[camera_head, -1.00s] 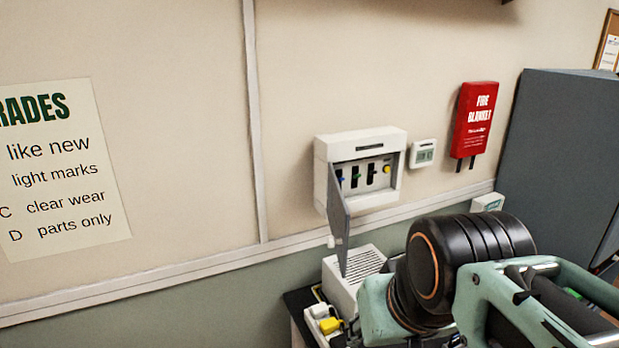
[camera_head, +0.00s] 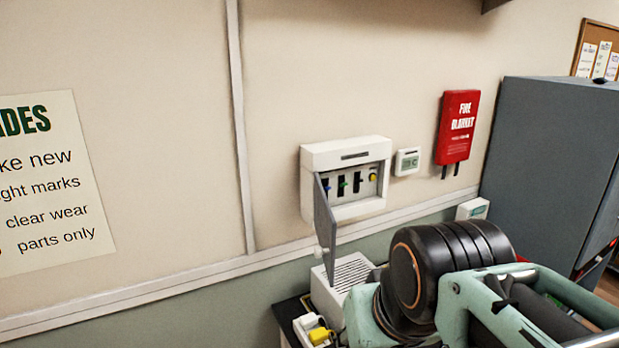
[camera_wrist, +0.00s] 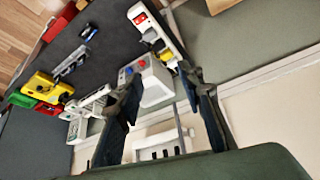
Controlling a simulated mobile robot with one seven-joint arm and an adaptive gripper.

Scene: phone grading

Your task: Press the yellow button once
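A white wall box (camera_head: 347,149) hangs open in the head view, its grey door (camera_head: 325,215) swung out at its left side. Inside is a dark-slotted panel with blue and green switches, and the yellow button (camera_head: 373,178) sits at its right end. My gripper (camera_wrist: 160,85) shows in the wrist view with its two dark fingers apart and nothing between them. It is hidden in the head view, where only my arm shows at lower right. I cannot tell how far the gripper is from the button.
A white louvred box (camera_head: 343,275) and a white strip with a yellow plug (camera_head: 319,335) stand below the wall box. A thermostat (camera_head: 407,161), red fire blanket (camera_head: 457,127) and grey cabinet (camera_head: 545,150) are to the right. The wrist view shows a dark table (camera_wrist: 110,35) with several items.

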